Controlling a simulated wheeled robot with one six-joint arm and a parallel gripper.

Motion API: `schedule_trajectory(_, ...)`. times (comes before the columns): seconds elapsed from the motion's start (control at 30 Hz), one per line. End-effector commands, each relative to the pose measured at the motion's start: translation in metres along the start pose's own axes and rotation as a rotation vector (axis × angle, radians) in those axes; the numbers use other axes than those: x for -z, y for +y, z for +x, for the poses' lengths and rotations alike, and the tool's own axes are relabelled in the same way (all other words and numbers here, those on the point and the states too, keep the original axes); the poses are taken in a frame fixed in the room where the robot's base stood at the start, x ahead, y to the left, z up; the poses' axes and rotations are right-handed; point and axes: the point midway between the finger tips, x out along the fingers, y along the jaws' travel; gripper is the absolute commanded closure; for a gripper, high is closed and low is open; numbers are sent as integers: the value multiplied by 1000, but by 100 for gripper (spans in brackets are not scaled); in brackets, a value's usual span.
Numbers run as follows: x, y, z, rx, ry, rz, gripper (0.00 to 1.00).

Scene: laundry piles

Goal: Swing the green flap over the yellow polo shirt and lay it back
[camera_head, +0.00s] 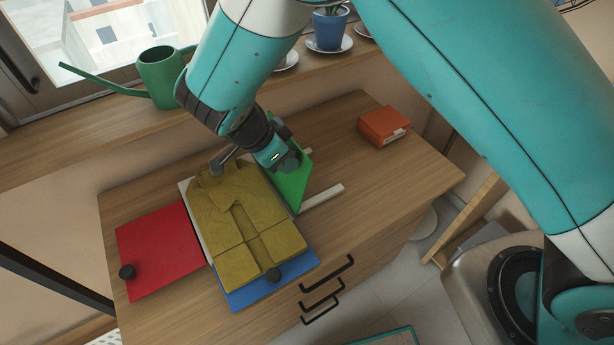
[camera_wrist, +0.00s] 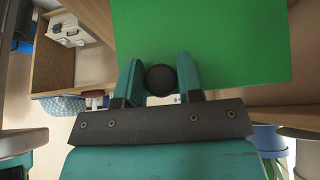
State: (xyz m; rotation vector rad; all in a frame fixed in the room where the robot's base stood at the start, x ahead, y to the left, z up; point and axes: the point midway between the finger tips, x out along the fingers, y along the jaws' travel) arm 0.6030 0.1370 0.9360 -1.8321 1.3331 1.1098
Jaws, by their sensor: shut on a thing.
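The green flap (camera_head: 294,182) stands tilted up from the right side of the folding board in the head view, beside the yellow polo shirt (camera_head: 238,215). The shirt lies flat on the board, with its lower part over the blue flap (camera_head: 268,291). The red flap (camera_head: 158,250) lies flat at the left, clear of the shirt. My gripper (camera_head: 288,160) is at the green flap. In the wrist view the green flap (camera_wrist: 225,40) fills the upper middle, and my gripper (camera_wrist: 160,82) is shut on its round black knob (camera_wrist: 161,80).
The board lies on a wooden dresser (camera_head: 345,180). An orange box (camera_head: 383,126) sits at its back right. A green watering can (camera_head: 160,78) and a blue pot (camera_head: 329,30) stand on the sill behind. The dresser top right of the board is mostly clear.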

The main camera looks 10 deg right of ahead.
Motion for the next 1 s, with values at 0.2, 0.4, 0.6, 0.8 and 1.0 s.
schedule_trajectory(0.2,10,-2,4,8,-26,3,75)
schedule_trajectory(0.4,10,-2,4,7,-26,3,75)
schedule_trajectory(0.6,25,-2,20,6,-72,7,74)
schedule_trajectory(0.8,38,-2,30,7,-114,3,74)
schedule_trajectory(1.0,39,-2,30,7,-117,2,75)
